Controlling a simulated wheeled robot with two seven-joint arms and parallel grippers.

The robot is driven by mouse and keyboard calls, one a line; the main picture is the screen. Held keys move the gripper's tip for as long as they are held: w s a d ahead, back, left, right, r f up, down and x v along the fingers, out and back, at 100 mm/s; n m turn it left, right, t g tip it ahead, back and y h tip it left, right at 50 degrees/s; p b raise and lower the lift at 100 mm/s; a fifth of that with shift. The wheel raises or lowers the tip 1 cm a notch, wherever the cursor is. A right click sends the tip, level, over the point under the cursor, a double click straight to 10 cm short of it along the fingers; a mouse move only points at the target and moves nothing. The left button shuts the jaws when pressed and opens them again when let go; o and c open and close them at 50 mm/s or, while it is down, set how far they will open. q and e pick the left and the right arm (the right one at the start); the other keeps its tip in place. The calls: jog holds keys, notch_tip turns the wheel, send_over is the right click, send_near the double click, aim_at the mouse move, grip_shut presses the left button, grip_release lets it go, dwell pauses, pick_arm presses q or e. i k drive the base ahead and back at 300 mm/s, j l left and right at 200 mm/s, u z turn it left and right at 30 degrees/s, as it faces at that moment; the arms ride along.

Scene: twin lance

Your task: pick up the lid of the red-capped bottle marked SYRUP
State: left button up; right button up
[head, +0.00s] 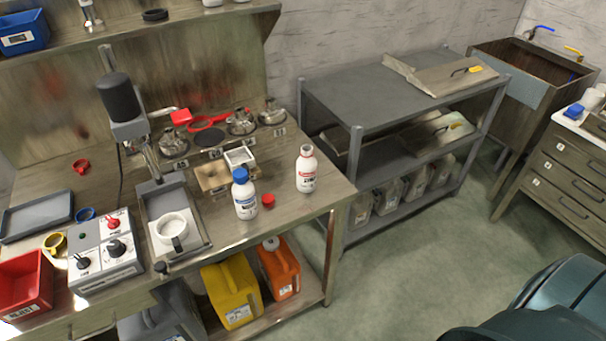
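A small red lid (268,200) lies on the workbench, between two white bottles and near the bench's front edge. The white bottle with a red label (306,172) stands upright to its right, with its neck uncapped. The label writing is too small to read surely. A blue-capped white bottle (244,198) stands upright just left of the lid. Neither of my grippers is in view.
The workbench (320,203) also holds a white mug (172,230) under a press-like machine, a control box (106,260) and a red bin (24,285). A grey shelf rack (390,95) stands to the right. The floor (400,265) in front is clear.

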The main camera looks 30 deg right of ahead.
aim_at(268, 199)
jog(key=l+u, duration=0.15)
jog(key=u, duration=0.4)
jog(key=l+u, duration=0.25)
jog(key=l, duration=0.25)
jog(key=l+u, duration=0.3)
jog(key=l, duration=0.25)
jog(key=k+l, duration=0.1)
jog(key=l, duration=0.35)
jog(key=l+u, duration=0.1)
jog(key=l, duration=0.35)
jog(key=k+l, duration=0.15)
jog(key=l, duration=0.3)
jog(key=k+l, duration=0.1)
jog(key=l, duration=0.3)
jog(key=k+l+u, duration=0.1)
jog(key=l, duration=0.35)
jog(key=k+l, duration=0.15)
jog(key=l, duration=0.3)
